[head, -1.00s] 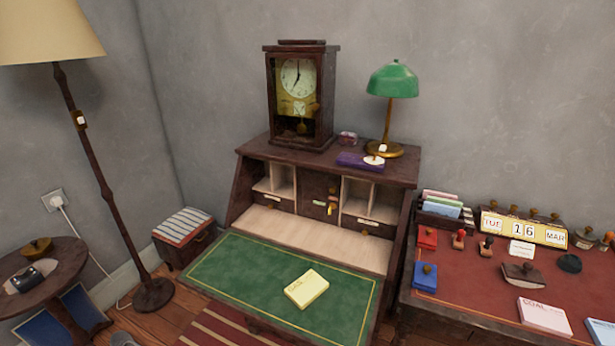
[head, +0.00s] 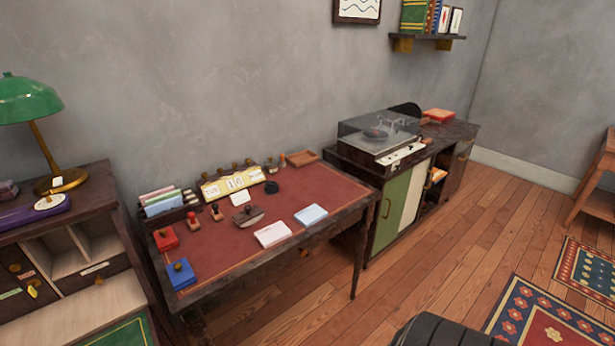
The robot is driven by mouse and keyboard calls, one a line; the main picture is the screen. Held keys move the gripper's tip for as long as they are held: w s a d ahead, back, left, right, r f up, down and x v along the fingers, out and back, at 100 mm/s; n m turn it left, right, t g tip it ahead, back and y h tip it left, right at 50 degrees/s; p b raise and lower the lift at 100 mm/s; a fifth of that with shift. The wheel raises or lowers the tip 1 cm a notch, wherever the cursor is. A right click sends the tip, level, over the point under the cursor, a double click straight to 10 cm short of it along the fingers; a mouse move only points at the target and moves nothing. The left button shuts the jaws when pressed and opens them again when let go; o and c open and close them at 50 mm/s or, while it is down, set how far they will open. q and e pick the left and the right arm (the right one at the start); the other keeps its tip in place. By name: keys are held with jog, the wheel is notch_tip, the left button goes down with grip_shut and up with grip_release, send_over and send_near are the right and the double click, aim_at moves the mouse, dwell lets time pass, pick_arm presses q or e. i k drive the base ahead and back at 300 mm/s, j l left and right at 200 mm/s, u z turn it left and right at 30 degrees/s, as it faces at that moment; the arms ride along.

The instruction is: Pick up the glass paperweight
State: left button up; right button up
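I cannot make out the glass paperweight for certain. A small glassy reddish object (head: 8,190) sits on top of the writing cabinet (head: 85,185) at the left edge of the head view, partly cut off by the frame. It is too small to tell whether it is the paperweight. On the red-topped desk (head: 325,190) I see stamps, paper pads and a dark rocker blotter (head: 247,216), but nothing clearly of glass. Neither of my grippers is in view.
A green lamp (head: 30,100) and a purple box (head: 30,212) stand on the cabinet. A record player (head: 380,135) under a clear lid sits on a sideboard (head: 400,205) to the right. Wooden floor (head: 420,270) lies open in front, with patterned rugs (head: 555,325) at right.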

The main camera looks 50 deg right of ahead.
aim_at(271, 186)
jog(key=z, duration=1.25)
